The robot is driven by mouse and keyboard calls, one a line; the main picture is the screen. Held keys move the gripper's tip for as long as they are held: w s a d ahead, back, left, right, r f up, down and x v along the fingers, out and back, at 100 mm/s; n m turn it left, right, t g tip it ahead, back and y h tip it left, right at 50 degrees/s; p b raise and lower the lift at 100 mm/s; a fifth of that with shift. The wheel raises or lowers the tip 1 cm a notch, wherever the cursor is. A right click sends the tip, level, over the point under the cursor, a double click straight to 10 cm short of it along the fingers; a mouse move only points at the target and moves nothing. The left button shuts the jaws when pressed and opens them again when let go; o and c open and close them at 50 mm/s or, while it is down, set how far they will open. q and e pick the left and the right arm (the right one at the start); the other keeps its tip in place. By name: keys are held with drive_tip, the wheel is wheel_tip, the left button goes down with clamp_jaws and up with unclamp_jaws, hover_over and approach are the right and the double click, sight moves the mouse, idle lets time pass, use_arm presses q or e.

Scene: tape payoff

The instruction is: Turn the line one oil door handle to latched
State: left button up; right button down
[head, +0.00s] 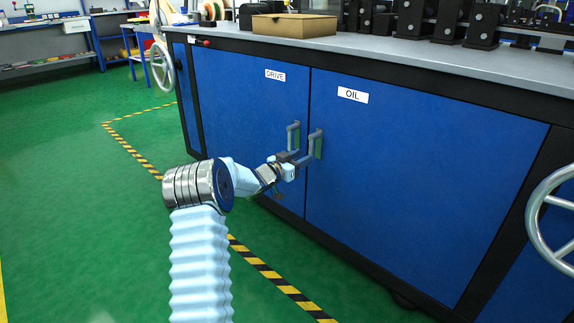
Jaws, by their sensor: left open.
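The blue oil door (420,165) carries a white OIL label (353,95) and is closed flush with the cabinet front. Its grey handle (317,143) is at the door's left edge and looks roughly upright, with a green strip beside it. My left gripper (296,165) is open at the lower end of the handles, close to the oil handle's lower part. I cannot tell whether it touches it. The gripper's fingers are small and partly hidden. My right gripper is not in view.
The blue drive door (245,120), with its own grey handle (293,134), is just left of the oil door. A handwheel (555,220) sticks out at the right and another handwheel (161,66) at the left. A cardboard box (294,25) is on the cabinet top. The green floor (90,200) is clear.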

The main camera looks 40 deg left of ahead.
use_arm(q)
drive_tip(key=s, duration=0.8)
drive_tip(key=shift+s+a+p, duration=0.25)
drive_tip(key=shift+a+p, duration=0.05)
drive_tip(key=d+f+n+g, duration=0.4)
drive_tip(key=d+f+g, duration=0.2)
drive_tip(key=d+f, duration=1.35)
drive_tip(key=s+d+f+g+h, duration=0.1)
drive_tip(key=s+d+f+g, duration=0.2)
drive_tip(key=s+d+f, duration=0.5)
drive_tip(key=s+d+f+m+g+h, duration=0.1)
drive_tip(key=s+d+f+g, duration=0.3)
drive_tip(key=s+d, duration=0.45)
drive_tip(key=s+d+f+g+h, duration=0.1)
drive_tip(key=s+d+f+g, duration=0.35)
drive_tip(key=s, duration=0.75)
wheel_tip(320, 180, up, 14)
drive_tip(key=d+p, duration=0.1)
drive_tip(key=p, duration=1.3)
drive_tip(key=shift+w+d+r, duration=0.15)
drive_tip(key=shift+w, duration=0.05)
